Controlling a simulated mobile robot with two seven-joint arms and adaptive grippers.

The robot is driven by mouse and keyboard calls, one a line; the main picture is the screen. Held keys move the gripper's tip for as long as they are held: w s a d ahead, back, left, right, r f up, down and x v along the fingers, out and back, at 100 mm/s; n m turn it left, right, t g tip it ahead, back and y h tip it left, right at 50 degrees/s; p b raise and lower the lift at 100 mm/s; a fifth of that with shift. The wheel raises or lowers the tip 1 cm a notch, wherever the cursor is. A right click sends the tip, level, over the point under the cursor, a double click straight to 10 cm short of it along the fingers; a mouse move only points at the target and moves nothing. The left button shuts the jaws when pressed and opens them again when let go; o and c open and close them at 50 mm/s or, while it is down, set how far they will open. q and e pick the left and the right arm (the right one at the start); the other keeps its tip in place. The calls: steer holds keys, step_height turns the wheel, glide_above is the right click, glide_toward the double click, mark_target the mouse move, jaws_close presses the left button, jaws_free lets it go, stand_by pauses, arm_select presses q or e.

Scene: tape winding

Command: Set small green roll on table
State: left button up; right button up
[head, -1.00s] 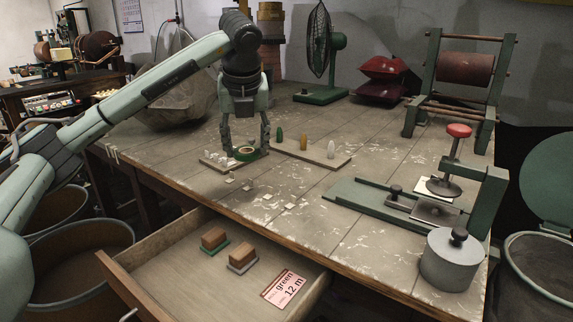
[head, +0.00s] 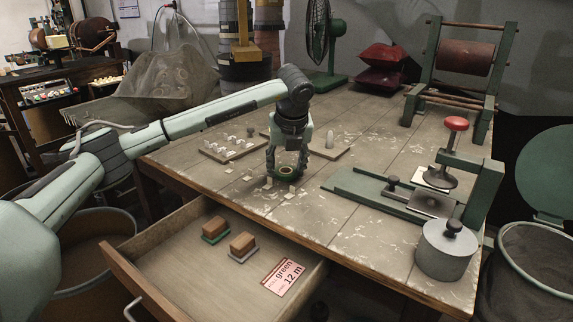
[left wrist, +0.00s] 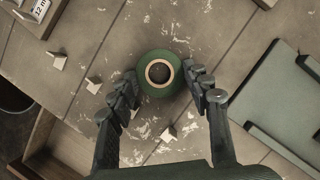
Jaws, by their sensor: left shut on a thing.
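The small green roll (head: 287,173) is a short ring with a pale core; in the left wrist view (left wrist: 146,84) I look down on its open centre. My left gripper (head: 286,170) points down and is shut on the roll, one finger on each side of it. Its fingers (left wrist: 157,92) show at the roll's left and right in the wrist view. The roll is over the front middle of the wooden table (head: 352,190), at or close to its top; I cannot tell whether it touches. My right gripper is not in view.
Several small pale tags (head: 247,178) lie around the roll. A low board with pale pieces (head: 232,146) lies behind left. A green press (head: 480,190) stands to the right. The open drawer (head: 190,285) holds two wooden blocks and a "green 12 m" card (head: 283,276).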

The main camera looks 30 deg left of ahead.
mark_target(288, 175)
arm_select(q)
steer(key=shift+f, duration=0.1)
steer(key=o, duration=1)
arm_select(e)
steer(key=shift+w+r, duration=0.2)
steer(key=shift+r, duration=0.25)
arm_select(q)
steer(key=shift+r, duration=0.35)
steer(key=v, duration=0.3)
steer(key=shift+d, duration=0.1)
steer(key=v, duration=0.8)
steer(key=shift+s+r+b, duration=0.15)
steer(key=shift+r+b, duration=0.1)
steer(key=shift+b, duration=0.2)
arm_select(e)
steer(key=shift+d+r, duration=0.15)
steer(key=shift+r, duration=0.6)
